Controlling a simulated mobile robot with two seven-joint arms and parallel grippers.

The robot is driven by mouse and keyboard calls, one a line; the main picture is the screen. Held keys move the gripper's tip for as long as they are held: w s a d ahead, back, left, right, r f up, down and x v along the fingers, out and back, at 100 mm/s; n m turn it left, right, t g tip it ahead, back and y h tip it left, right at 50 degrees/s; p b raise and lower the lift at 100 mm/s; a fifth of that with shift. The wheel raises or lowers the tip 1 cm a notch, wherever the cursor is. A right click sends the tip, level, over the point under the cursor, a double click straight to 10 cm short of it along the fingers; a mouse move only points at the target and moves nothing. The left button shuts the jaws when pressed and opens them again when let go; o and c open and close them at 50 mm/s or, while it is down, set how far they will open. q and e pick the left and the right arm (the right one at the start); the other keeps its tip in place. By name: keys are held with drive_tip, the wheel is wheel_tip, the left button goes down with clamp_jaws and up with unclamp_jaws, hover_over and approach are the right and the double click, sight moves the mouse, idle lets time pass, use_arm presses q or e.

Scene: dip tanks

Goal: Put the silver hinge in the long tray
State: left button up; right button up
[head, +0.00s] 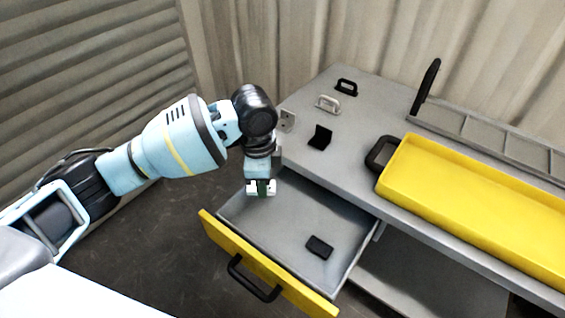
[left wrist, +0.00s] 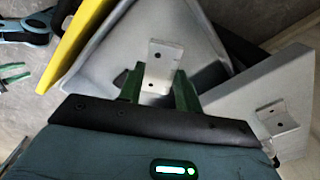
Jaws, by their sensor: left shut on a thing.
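My left gripper (head: 261,188) is above the open drawer (head: 235,215). In the left wrist view, its green fingers (left wrist: 160,92) are shut on a silver hinge (left wrist: 161,62), a pale metal plate with holes. In the head view I cannot make out this held hinge clearly. A second silver hinge (head: 287,120) stands at the left corner of the grey table; it also shows in the left wrist view (left wrist: 278,119). The long yellow tray (head: 480,205) lies on the table's right side, clear of my gripper. My right gripper is not in view.
A black flat piece (head: 319,247) lies in the drawer, which has a yellow front (head: 262,268). On the table (head: 375,110) are a black hinge (head: 320,137), a silver handle (head: 328,103) and a black handle (head: 346,87). A grey divided rack (head: 487,131) stands behind the tray.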

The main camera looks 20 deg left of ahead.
use_arm(q)
drive_tip(key=s+a+r+n, duration=0.4)
drive_tip(key=s+r+n, duration=0.3)
drive_tip(key=n, duration=0.7)
drive_tip(key=shift+r+n, duration=0.4)
drive_tip(key=shift+r, duration=0.5)
